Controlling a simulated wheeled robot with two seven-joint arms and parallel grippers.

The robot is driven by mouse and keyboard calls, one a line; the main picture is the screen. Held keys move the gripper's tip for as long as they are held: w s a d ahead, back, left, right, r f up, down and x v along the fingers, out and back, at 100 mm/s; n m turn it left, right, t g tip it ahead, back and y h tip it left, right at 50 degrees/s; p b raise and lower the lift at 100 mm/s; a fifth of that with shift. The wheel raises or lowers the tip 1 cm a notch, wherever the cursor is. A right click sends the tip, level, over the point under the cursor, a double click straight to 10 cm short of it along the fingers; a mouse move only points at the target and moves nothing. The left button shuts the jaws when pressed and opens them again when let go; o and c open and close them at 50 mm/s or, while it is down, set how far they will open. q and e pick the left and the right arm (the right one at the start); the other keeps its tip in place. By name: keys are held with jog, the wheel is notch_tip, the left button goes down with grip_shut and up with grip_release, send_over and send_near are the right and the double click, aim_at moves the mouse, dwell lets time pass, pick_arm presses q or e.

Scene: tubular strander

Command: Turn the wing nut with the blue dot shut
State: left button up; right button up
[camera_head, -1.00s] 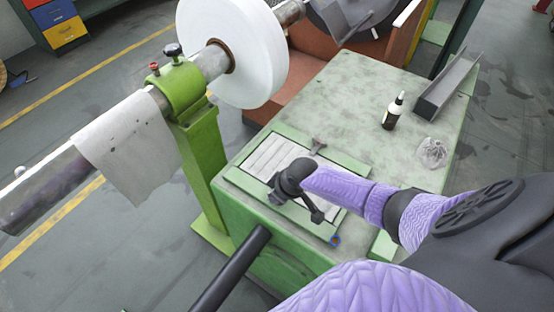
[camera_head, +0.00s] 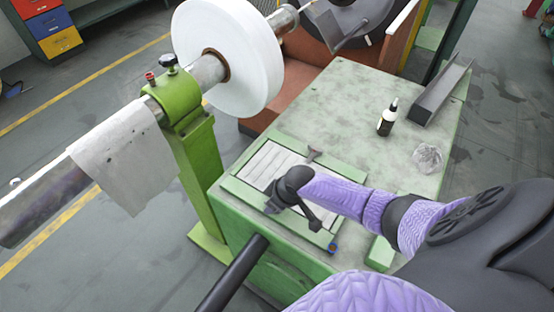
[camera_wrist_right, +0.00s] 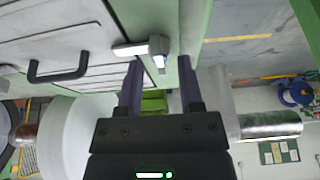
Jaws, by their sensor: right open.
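A pale slatted panel (camera_head: 262,165) in a green frame lies on the green bench. A blue spot with an orange rim (camera_head: 333,247) is at the frame's near right corner. A grey wing nut (camera_head: 313,154) sits at its far edge. My right gripper (camera_head: 271,207) is over the frame's left side. In the wrist view the right gripper (camera_wrist_right: 161,64) is open, with another grey wing nut (camera_wrist_right: 143,48) at its fingertips, its bright end between them. I cannot make out a blue dot on that nut. No grip shows. My left gripper is not in view.
A dark handle (camera_wrist_right: 58,62) stands up from the panel in the wrist view. A dropper bottle (camera_head: 387,118), a clear crumpled item (camera_head: 428,157) and a metal channel (camera_head: 440,92) are on the bench. A green post (camera_head: 195,165) and white roll (camera_head: 228,55) stand left.

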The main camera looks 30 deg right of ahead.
jog(key=p+v, duration=0.3)
jog(key=v, duration=0.6)
jog(key=shift+s+r, duration=0.1)
jog(key=shift+s, duration=0.05)
